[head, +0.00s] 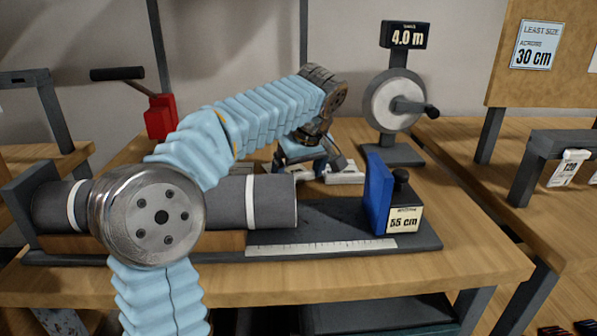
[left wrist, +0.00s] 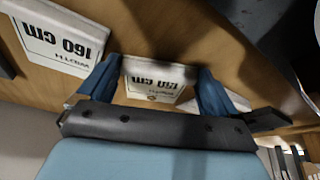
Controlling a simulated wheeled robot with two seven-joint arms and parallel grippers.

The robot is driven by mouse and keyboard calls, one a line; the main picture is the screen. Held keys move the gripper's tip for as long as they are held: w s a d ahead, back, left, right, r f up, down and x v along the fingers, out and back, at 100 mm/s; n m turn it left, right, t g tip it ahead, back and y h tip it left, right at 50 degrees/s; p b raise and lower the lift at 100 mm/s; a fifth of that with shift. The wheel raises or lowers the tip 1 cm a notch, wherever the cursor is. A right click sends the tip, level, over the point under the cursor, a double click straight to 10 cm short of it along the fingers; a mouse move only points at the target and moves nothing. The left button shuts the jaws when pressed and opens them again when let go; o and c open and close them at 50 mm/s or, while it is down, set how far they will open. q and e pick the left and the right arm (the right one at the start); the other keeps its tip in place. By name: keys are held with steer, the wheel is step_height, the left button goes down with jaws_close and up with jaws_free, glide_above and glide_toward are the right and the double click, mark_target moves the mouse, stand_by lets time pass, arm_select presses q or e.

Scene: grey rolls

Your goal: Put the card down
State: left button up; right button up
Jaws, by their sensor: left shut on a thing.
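My left gripper (head: 312,160) is over the back of the table, behind the grey roll. In the left wrist view its two blue fingers (left wrist: 156,82) are shut on a white card (left wrist: 157,72) with black print, which appears upside down there and ends in "cm". The card lies close to the wooden tabletop; I cannot tell whether it touches. In the head view the gripper hides most of this spot. My right gripper is not in view.
Another white card (left wrist: 62,30) lies beside the held one. The grey roll (head: 272,200) rests in a dark cradle in front. A blue stop block (head: 379,195) labelled 55 cm stands right, and a crank wheel (head: 393,101) with a 4.0 m sign stands behind.

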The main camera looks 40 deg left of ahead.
arm_select(q)
steer(key=shift+s+d+f+b, duration=0.1)
steer(key=shift+d+f+b, duration=0.05)
steer(key=shift+f+b, duration=0.45)
steer(key=o, duration=0.8)
steer(key=shift+f, duration=0.15)
steer(key=shift+r+p, duration=0.25)
steer(key=shift+p, duration=0.1)
steer(key=p+v, duration=0.3)
steer(key=v, duration=1)
steer(key=shift+a, duration=0.2)
